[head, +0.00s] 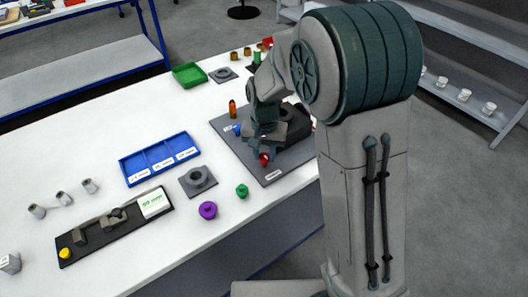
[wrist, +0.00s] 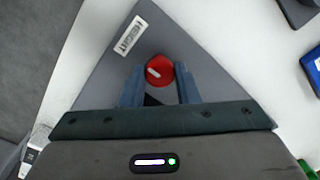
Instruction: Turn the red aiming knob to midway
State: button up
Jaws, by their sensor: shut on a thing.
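The red aiming knob (wrist: 159,70) has a white pointer mark on its face. It sits between the two fingers of my gripper (wrist: 160,86) in the wrist view, and the fingers are shut on its sides. The white mark slants, running from the knob's middle toward the upper left. In the head view the red knob (head: 264,158) shows at the front of a grey base plate (head: 272,172), with my gripper (head: 264,146) just above it. A label reading "HEIGHT" (wrist: 130,36) lies on the plate near the knob.
A blue divided tray (head: 160,158), a grey block with a round socket (head: 198,181), a purple knob (head: 208,210) and a green knob (head: 242,190) stand left of the plate. An orange bottle-like piece (head: 232,108) and a blue knob (head: 237,129) are close to my arm.

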aim_at(264, 156)
jog(key=o, duration=1)
jog(key=shift+c, duration=0.2)
jog(key=shift+r, duration=0.1)
notch_tip(264, 156, up, 14)
jog(key=s+d+f+n+t, duration=0.1)
jog(key=s+d, duration=0.6)
jog(key=s, duration=0.2)
jog(key=s+d+f+n+t, duration=0.1)
jog(key=s+d+t, duration=0.1)
jog(key=s+d, duration=0.4)
jog(key=s, duration=0.4)
jog(key=shift+d, duration=0.4)
